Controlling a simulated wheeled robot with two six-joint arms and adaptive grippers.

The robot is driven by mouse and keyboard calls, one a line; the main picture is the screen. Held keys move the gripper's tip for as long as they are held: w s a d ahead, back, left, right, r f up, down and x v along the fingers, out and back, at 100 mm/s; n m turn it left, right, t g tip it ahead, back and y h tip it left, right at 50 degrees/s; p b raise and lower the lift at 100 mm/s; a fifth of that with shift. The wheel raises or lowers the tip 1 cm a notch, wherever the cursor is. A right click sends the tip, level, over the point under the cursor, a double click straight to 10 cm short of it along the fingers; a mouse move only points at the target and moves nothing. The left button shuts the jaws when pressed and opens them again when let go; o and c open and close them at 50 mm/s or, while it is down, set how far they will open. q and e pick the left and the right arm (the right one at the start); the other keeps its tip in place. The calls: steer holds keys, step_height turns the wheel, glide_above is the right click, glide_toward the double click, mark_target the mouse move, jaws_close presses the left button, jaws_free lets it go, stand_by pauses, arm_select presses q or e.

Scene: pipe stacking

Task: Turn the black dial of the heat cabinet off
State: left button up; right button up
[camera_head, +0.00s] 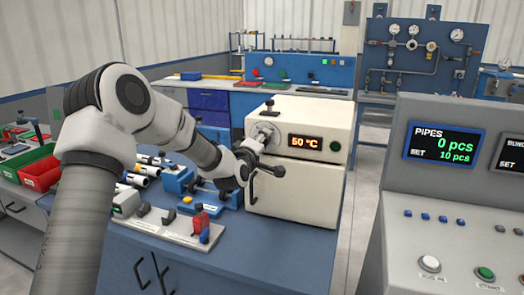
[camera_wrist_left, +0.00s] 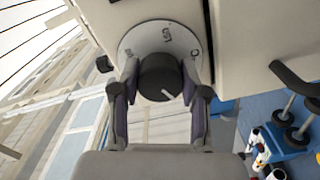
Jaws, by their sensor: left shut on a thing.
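The heat cabinet (camera_head: 300,185) is a cream box on the blue bench, with an orange display (camera_head: 306,142) reading 50 °C. Its black dial (camera_wrist_left: 160,78) sits on a round pale scale plate (camera_wrist_left: 185,36) with markings, and a white pointer line shows on the dial's face. My left gripper (camera_wrist_left: 159,85) is shut on the dial, one finger on each side of it. In the head view my left gripper (camera_head: 262,137) reaches the upper left of the cabinet front and hides most of the dial. My right gripper is out of view.
A green button (camera_head: 335,146) is right of the display. A black door handle (camera_wrist_left: 296,78) stands out below the dial. A board with switches (camera_head: 180,225) and a blue fixture with pipes (camera_head: 180,180) lie left of the cabinet. A grey control console (camera_head: 450,190) stands at right.

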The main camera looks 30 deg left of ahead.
arm_select(q)
steer(key=shift+n+b, duration=0.4)
steer(key=shift+n, duration=0.2)
steer(key=shift+r, duration=0.1)
steer(key=o, duration=1.1)
steer(key=shift+o, duration=0.2)
steer(key=shift+s, duration=0.1)
steer(key=v, duration=1.1)
steer(key=shift+s, duration=0.4)
